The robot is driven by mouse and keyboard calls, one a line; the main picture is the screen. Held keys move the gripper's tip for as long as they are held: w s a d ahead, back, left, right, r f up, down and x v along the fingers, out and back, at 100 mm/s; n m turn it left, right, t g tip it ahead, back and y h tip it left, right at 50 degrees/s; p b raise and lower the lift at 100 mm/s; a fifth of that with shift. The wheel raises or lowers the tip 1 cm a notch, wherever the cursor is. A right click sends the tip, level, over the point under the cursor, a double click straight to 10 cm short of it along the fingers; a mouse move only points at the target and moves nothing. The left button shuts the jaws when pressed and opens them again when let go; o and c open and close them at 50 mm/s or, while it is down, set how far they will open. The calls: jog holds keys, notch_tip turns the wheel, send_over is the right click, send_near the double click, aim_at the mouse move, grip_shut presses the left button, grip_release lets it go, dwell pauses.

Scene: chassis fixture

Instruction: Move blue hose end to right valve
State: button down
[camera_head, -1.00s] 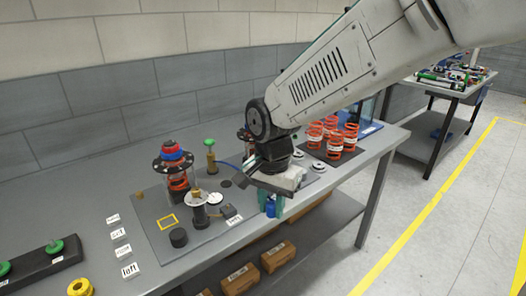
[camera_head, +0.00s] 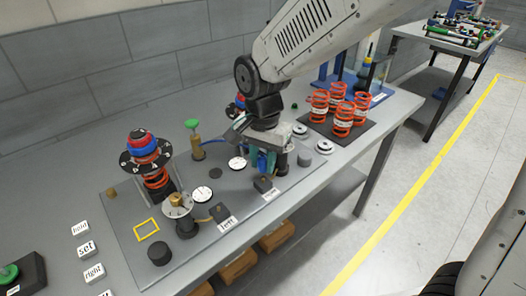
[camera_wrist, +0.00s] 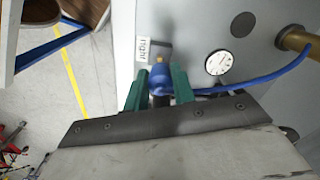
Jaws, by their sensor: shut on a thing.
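The blue hose end (camera_wrist: 158,78) sits between the green fingers of my gripper (camera_wrist: 160,88) in the wrist view. Its blue hose (camera_wrist: 255,78) curves right to a brass fitting (camera_wrist: 293,38). In the head view my gripper (camera_head: 264,160) is low over the plate, just behind the right valve block (camera_head: 263,184) and its label (camera_head: 271,195). In the wrist view the "right" label (camera_wrist: 143,47) lies just beyond the hose end. A brass tip shows at the hose end's far side; whether it touches the valve I cannot tell.
The left valve (camera_head: 220,211) with its "left" label (camera_head: 228,223) stands left of my gripper. A white gauge (camera_head: 237,163) is close beside it. Orange springs (camera_head: 342,120) stand to the right.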

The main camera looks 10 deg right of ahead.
aim_at(263, 171)
jog(key=shift+f, duration=0.7)
jog(key=shift+s, duration=0.15)
jog(key=shift+f, duration=0.1)
jog(key=shift+f, duration=0.85)
jog(key=shift+f, duration=0.35)
dwell(0.8)
jog(key=c, duration=1.1)
grip_release()
